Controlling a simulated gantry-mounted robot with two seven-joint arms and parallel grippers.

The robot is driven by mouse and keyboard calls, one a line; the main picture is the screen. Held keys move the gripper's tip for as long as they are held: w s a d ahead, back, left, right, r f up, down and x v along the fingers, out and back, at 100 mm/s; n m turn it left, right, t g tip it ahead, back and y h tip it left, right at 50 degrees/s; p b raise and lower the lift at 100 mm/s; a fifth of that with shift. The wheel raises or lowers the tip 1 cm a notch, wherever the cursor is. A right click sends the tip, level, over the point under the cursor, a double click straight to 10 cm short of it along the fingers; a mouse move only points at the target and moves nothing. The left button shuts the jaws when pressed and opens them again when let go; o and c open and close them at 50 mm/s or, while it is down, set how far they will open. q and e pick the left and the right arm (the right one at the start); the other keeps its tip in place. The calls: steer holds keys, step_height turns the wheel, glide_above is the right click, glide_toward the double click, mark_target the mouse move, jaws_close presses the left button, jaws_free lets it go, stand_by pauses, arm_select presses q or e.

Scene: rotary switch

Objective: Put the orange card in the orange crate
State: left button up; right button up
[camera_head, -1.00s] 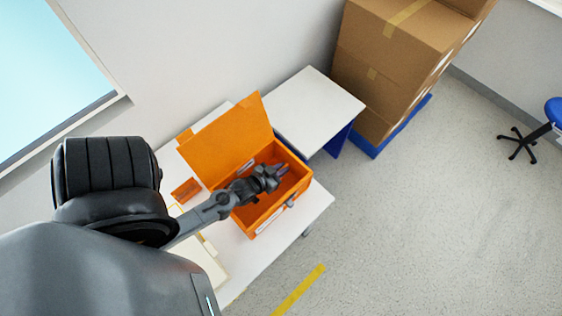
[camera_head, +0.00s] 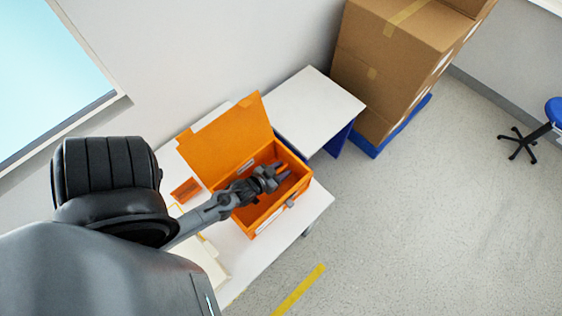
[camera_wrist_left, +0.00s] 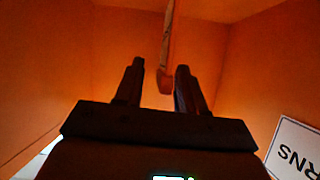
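The orange crate (camera_head: 251,226) stands on the white table with its lid raised at the back. My left gripper (camera_head: 282,174) reaches over the front wall into the crate. In the left wrist view, the two dark fingers of my left gripper (camera_wrist_left: 160,68) are spread apart, with orange walls around them. A thin orange piece (camera_wrist_left: 168,45), seen edge-on, stands beyond and between the fingertips; it looks like the orange card, free of a grip, though I cannot be sure. My right gripper is not in view.
A small orange object (camera_head: 186,190) lies on the table left of the crate. A pale tray-like item (camera_head: 205,259) is at the near left. A bare white table (camera_head: 312,108) stands behind, with stacked cardboard boxes (camera_head: 382,75) on a blue pallet to the right.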

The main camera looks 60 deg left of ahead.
arm_select(q)
steer(key=v, duration=0.7)
steer(key=shift+s+r, duration=0.2)
steer(key=shift+r, duration=0.1)
